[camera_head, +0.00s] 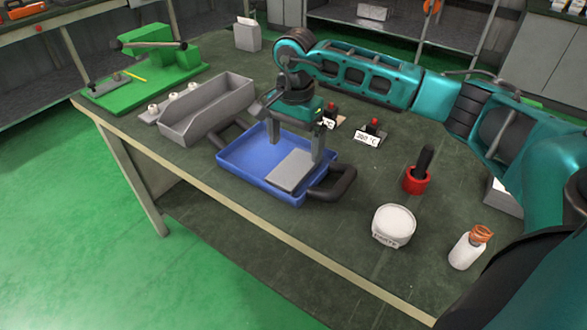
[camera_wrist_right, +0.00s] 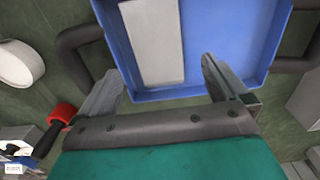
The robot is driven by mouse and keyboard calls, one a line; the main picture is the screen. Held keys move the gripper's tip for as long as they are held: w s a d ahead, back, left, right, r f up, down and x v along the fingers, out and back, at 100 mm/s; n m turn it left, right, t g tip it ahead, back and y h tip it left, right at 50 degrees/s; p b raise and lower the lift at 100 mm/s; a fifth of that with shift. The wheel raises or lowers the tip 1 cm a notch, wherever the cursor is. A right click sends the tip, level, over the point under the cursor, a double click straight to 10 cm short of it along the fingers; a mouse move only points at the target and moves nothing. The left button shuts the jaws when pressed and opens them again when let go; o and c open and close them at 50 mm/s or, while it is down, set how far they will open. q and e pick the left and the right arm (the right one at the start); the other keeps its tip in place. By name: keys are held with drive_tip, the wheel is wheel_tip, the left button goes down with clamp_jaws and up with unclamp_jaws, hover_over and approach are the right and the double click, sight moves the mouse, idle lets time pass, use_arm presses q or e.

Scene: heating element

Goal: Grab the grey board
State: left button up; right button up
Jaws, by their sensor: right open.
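The grey board (camera_head: 294,169) is a flat, light grey rectangle lying in the right part of a blue tray (camera_head: 240,163) with dark handles. It also shows in the right wrist view (camera_wrist_right: 152,42) inside the blue tray (camera_wrist_right: 225,45). My right gripper (camera_head: 294,158) points down over the tray, with its fingers spread at the far side of the board. In the right wrist view my right gripper (camera_wrist_right: 160,85) is open, with one finger to each side of the board's near end and nothing between them. I cannot tell whether the fingers touch the tray. My left gripper is not in view.
A grey open bin (camera_head: 205,108) stands behind and left of the tray. A green fixture (camera_head: 150,65) is farther left. A white round container (camera_head: 394,225), a red holder (camera_head: 416,180) and a white bottle (camera_head: 467,250) stand right. The table's front edge is clear.

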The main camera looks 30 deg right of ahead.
sight(295, 165)
drive_tip(key=shift+s+f, duration=0.15)
drive_tip(key=shift+f, duration=2.6)
drive_tip(key=shift+c, duration=0.5)
drive_tip(key=c, duration=1)
drive_tip(key=shift+r, duration=0.1)
